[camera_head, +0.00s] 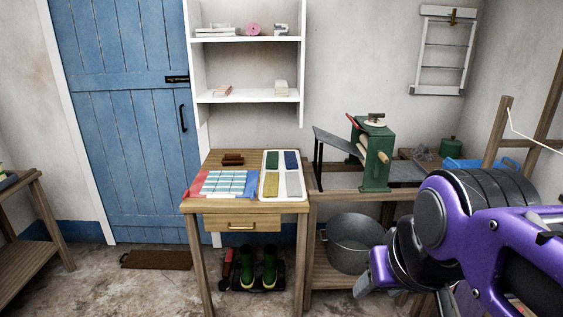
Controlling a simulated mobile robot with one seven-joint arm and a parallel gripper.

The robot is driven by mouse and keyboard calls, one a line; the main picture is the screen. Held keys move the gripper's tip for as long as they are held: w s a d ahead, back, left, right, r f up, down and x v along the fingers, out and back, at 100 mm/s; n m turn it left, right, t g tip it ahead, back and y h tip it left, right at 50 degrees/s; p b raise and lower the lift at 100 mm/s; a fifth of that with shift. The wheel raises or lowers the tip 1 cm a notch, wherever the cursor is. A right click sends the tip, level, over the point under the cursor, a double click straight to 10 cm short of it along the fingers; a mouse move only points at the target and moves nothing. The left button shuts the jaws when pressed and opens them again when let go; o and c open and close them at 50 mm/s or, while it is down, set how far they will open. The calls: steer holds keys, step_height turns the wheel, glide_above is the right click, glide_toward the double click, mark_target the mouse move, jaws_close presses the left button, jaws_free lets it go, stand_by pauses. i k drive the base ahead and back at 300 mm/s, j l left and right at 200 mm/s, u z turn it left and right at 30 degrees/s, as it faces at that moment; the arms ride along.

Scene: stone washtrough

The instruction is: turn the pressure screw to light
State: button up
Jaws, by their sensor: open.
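A green mangle (375,160) stands on the wooden bench right of the middle. On its top is the pressure screw (376,116), a brown knob above a pale round disc. Any setting mark on the disc is too small to read. Pale rollers (357,150) show between the green sides. My gripper (372,283) is low at the right, in front of and below the mangle, well apart from the screw. It is open, and its fingers are partly hidden by my purple arm. I see nothing held in it.
A dark sloping board (335,141) adjoins the mangle's left side. A wooden table (205,207) with a paint-like tray (283,198) and striped cloth stands left. A metal tub (352,243) sits below the bench. Wooden posts (497,132) rise at right. Space above the mangle is clear.

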mark_target(375, 115)
steer(key=i+z, duration=0.5)
steer(key=i, duration=0.35)
steer(key=i+l+u, duration=0.15)
steer(key=i, duration=0.3)
steer(key=l, duration=0.1)
